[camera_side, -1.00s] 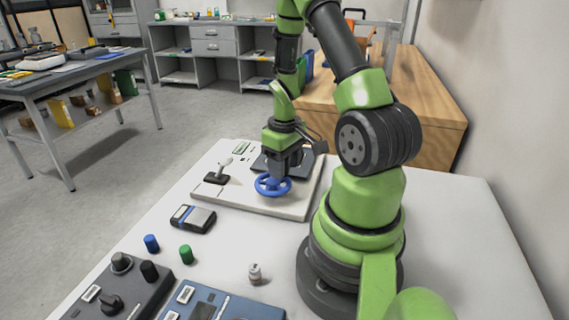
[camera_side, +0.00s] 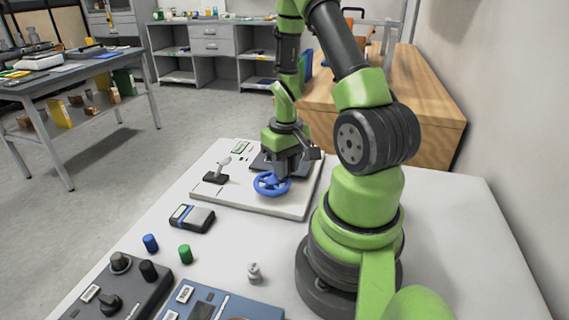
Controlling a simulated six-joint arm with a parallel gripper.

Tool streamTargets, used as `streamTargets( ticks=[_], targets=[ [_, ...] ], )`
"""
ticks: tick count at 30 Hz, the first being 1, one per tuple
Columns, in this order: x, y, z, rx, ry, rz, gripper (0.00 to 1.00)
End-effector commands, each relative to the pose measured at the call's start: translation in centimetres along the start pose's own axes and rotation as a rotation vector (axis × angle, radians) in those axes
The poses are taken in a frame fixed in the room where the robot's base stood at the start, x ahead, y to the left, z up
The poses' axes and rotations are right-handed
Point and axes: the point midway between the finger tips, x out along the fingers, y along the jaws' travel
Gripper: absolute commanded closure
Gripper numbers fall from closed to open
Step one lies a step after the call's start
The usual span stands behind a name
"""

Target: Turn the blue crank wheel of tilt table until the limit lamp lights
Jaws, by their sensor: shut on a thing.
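The blue crank wheel (camera_side: 265,190) lies flat at the front right of the pale board of the tilt table (camera_side: 235,202). My gripper (camera_side: 279,175) points down at the wheel from above and is shut on it at its far side; the fingertips are partly hidden. A dark plate (camera_side: 262,166) sits behind the wheel, partly covered by my gripper. A small display (camera_side: 241,147) is at the board's back left. I cannot make out a lit limit lamp.
A lever on a dark base (camera_side: 217,176) stands left of the wheel. A black and blue box (camera_side: 192,218), a blue cylinder (camera_side: 150,243), a green cylinder (camera_side: 186,254) and a small white bottle (camera_side: 254,273) stand in front. Control boxes (camera_side: 122,290) fill the front left. The table's right side is clear.

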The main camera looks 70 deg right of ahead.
Motion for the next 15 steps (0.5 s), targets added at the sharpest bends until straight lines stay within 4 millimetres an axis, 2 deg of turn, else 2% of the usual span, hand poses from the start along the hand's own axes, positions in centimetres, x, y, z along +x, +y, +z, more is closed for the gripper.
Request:
streamTargets(
  ticks=[6,7,9,10,15],
  targets=[
    [-0.03,0.01,-0.02,0.001,0.001,0.000,1.00],
    [-0.03,0.01,-0.02,0.001,0.001,0.000,0.72],
    [-0.03,0.01,-0.02,0.001,0.000,0.000,0.56],
    [-0.03,0.01,-0.01,0.000,0.000,0.000,0.51],
    [-0.02,0.01,-0.02,-0.001,0.000,0.000,0.51]
  ],
)
